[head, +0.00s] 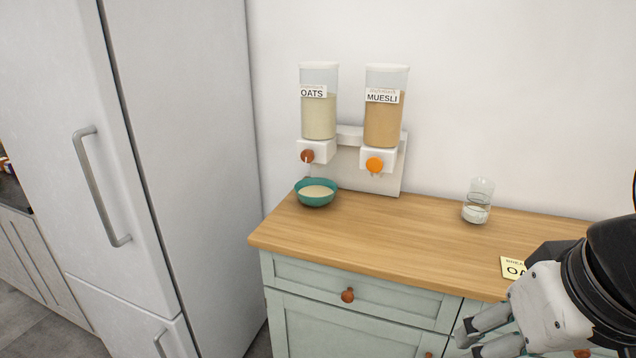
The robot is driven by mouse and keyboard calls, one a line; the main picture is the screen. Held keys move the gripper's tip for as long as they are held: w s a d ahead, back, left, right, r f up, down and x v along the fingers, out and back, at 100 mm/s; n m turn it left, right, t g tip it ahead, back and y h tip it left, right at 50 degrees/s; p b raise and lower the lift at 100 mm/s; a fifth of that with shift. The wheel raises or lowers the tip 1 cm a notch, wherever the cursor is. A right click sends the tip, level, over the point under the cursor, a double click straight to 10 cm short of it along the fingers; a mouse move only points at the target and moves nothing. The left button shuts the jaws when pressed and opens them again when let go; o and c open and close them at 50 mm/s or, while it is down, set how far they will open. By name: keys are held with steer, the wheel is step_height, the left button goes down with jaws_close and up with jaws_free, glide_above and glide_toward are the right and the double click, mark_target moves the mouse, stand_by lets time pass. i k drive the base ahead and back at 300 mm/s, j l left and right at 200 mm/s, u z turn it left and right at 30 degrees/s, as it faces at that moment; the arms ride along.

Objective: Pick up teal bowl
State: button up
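The teal bowl (316,201) stands upright on the wooden countertop, below the oats dispenser (319,117). Pale contents, which look like oats, fill much of it. My gripper (464,345) is at the lower right, in front of the cabinet and well to the right of and nearer than the bowl. Its two fingers point left and show a gap between them. Nothing is visible between the fingers. No part of the bowl is hidden by my arm.
A muesli dispenser (384,118) stands beside the oats one on a white stand. A glass (478,201) is at the counter's back right. A yellow card (514,268) lies near my arm. A tall fridge (190,150) borders the left. The wooden counter (390,235) is clear in the middle.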

mark_target(315, 192)
steer(key=i+j+u, duration=0.35)
steer(key=i+j, duration=0.35)
steer(key=i+j+u, duration=0.1)
steer(key=i+j, duration=0.2)
steer(key=i, duration=0.2)
steer(key=i+j+u, duration=0.1)
steer(key=i+j, duration=0.15)
steer(key=i, duration=0.25)
